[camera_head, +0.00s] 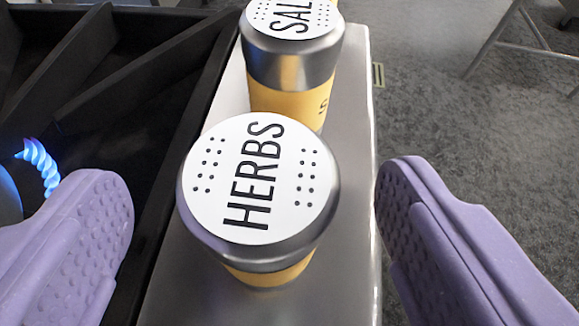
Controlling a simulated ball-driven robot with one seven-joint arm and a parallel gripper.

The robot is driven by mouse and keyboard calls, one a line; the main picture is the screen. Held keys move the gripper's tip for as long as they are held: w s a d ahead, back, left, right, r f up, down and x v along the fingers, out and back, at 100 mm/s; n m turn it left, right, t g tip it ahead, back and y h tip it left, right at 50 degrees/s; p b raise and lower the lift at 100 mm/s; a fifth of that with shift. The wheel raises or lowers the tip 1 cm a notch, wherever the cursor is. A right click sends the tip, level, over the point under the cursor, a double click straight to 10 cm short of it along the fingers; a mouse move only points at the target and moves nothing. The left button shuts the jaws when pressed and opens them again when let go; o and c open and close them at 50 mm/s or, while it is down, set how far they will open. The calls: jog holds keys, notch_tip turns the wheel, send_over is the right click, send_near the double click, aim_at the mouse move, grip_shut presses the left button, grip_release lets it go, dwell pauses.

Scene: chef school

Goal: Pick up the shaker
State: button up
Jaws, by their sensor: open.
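A shaker labelled HERBS (260,185) stands upright near the middle, with a white dotted lid, a metal rim and a yellow body. A second shaker (290,65), its label partly cut off and reading SAL, stands upright just behind it and is cut by the top edge. My gripper (255,225) is open, with one purple finger at the left and one at the right. The HERBS shaker lies between the two fingers in the picture, with visible gaps on both sides. Neither finger appears to touch it.
Both shakers stand on a narrow metal ledge (345,190). A black tray with dividers (120,80) lies along its left side. A blue glowing coil (40,165) is at the far left. Grey floor (450,110) and metal furniture legs (495,40) show at right.

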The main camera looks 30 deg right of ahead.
aim_at(260, 155)
jog(key=b+x, duration=0.1)
jog(key=x, duration=0.1)
jog(key=b+x, duration=0.1)
jog(key=x, duration=0.1)
jog(key=shift+d+f, duration=0.2)
jog(key=shift+f, duration=0.15)
jog(key=shift+w+d+f, duration=0.1)
jog(key=shift+w, duration=0.3)
jog(key=shift+c, duration=0.2)
jog(key=c, duration=1.1)
notch_tip(260, 155, up, 15)
jog(key=p, duration=1)
